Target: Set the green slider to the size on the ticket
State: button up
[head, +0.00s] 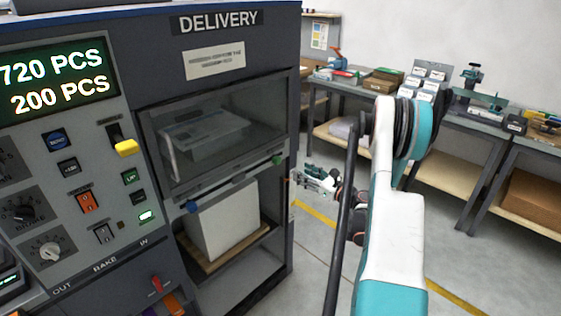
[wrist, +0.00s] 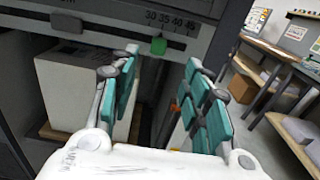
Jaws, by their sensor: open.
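The green slider (head: 277,160) sits at the right end of the rail below the delivery window. In the wrist view the green slider (wrist: 158,45) is under a scale marked 30, 35, 40, 45, near the 30 to 35 marks. My gripper (head: 312,176) is to the right of the slider in the head view. In the wrist view my gripper (wrist: 160,72) is open and empty, with the slider ahead between its teal fingers, apart from both. No ticket with a readable size shows; a pale label (head: 214,60) under the DELIVERY sign has unreadable text.
A white block (head: 222,222) stands on a board in the open bay below. The control panel has a yellow-handled lever (head: 126,147). Workbenches (head: 440,110) stand behind; grey floor is clear between.

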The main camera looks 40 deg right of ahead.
aim_at(279, 159)
jog(key=w+b, duration=0.1)
jog(key=w, duration=0.7)
jog(key=w+a+b, duration=0.1)
jog(key=w, duration=0.4)
jog(key=shift+b, duration=0.3)
jog(key=shift+c, duration=0.3)
grip_shut()
